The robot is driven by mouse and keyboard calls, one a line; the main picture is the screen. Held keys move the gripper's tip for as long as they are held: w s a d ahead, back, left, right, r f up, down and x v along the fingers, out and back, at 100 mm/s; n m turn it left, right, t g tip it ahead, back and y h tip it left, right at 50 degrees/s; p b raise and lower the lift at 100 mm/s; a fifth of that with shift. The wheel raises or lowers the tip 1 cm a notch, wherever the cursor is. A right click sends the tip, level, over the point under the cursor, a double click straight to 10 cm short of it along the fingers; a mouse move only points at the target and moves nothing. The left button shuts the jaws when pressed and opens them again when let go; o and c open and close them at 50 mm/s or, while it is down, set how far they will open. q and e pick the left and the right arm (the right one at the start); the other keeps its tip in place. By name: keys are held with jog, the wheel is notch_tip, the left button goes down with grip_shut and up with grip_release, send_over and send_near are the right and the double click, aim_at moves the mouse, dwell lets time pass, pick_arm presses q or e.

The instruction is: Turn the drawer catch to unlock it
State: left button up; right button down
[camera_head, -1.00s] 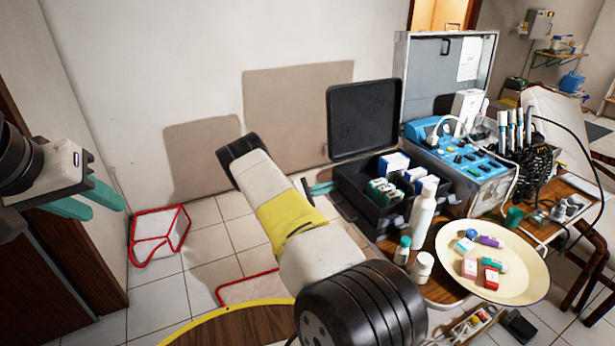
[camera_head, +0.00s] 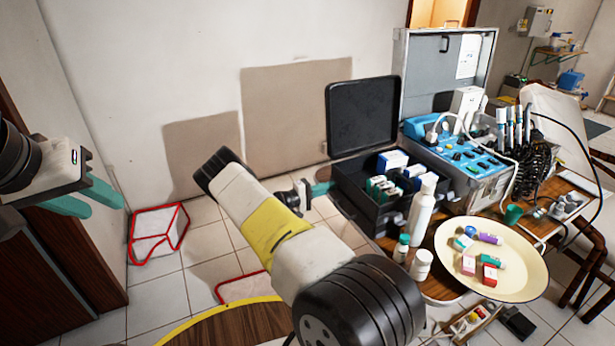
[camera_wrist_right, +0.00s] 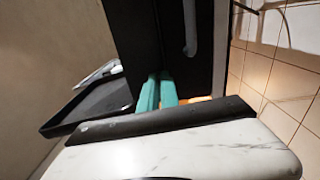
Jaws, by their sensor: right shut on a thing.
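The black box (camera_head: 378,213) stands at the left end of the table with its lid (camera_head: 363,117) raised; small cartons fill its open top. My right gripper (camera_head: 322,188) reaches the box's left side. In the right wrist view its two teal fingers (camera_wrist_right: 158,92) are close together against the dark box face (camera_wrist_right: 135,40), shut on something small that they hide. I cannot make out the catch itself. A grey bar handle (camera_wrist_right: 190,28) shows on that face, beyond the fingers. My left gripper (camera_head: 105,204) is open and empty at the far left, away from the table.
A white bottle (camera_head: 421,208) and smaller bottles stand just right of the box. A cream plate (camera_head: 520,285) with small cartons lies nearer. A blue-panelled metal case (camera_head: 470,160) stands behind. Red-framed white bins (camera_head: 158,235) are on the floor.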

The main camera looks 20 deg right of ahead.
jog(key=shift+f+m, duration=0.1)
jog(key=shift+m, duration=0.3)
jog(key=c, duration=1.6)
grip_release()
jog(key=shift+a, duration=0.15)
jog(key=a, duration=0.7)
jog(key=shift+s+a, duration=0.3)
